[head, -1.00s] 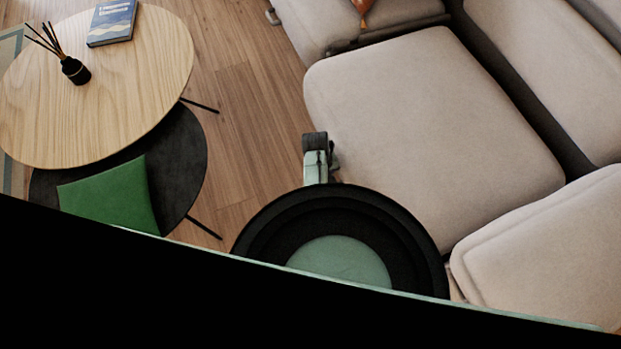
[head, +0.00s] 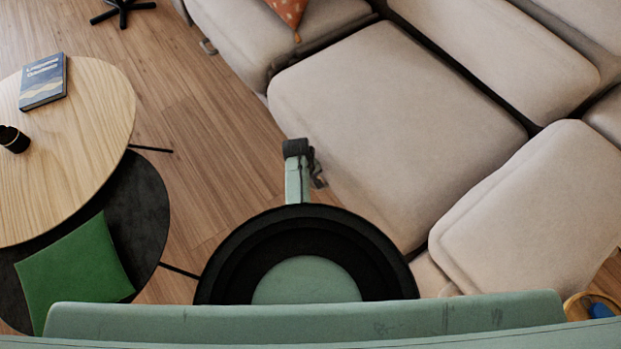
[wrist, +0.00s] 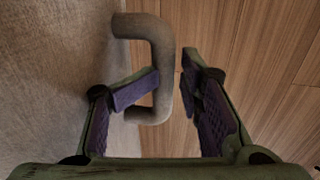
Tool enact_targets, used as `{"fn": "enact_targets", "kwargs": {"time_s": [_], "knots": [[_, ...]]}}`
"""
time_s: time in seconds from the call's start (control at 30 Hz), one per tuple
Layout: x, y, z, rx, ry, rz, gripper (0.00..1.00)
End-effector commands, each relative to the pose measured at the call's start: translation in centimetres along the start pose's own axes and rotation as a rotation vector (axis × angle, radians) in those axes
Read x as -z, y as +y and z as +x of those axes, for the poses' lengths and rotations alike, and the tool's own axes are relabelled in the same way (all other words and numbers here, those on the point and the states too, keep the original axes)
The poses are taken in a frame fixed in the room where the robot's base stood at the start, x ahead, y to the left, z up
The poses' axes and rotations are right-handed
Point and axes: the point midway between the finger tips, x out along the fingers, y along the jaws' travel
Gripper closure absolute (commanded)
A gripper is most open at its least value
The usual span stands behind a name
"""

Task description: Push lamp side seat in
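The beige seat (head: 400,120) in the middle of the sofa has a narrow dark gap between it and the backrest (head: 500,50). A grey C-shaped handle (wrist: 165,65) stands out from the seat's side (wrist: 60,60) in the wrist view. My gripper (head: 297,150) is at the seat's front edge in the head view. In the wrist view my gripper (wrist: 167,85) has its fingers apart, one on each side of the handle's bar. The left finger is inside the loop; I cannot tell whether it touches the bar. The lamp is not in view.
A round wooden table (head: 70,140) with a book (head: 43,82) stands left, above a dark lower table (head: 140,215) holding a green cushion (head: 75,270). Wood floor (head: 210,130) is clear between table and sofa. Another cushioned section (head: 540,200) borders the seat at right.

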Motion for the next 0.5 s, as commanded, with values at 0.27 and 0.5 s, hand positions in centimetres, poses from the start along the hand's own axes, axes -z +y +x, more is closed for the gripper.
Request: {"fn": "enact_targets", "kwargs": {"time_s": [0.27, 0.5], "knots": [[0.0, 0.2, -0.1, -0.004, 0.001, 0.0, 0.62], [0.1, 0.2, -2.8, -0.006, 0.004, 0.0, 0.62]]}}
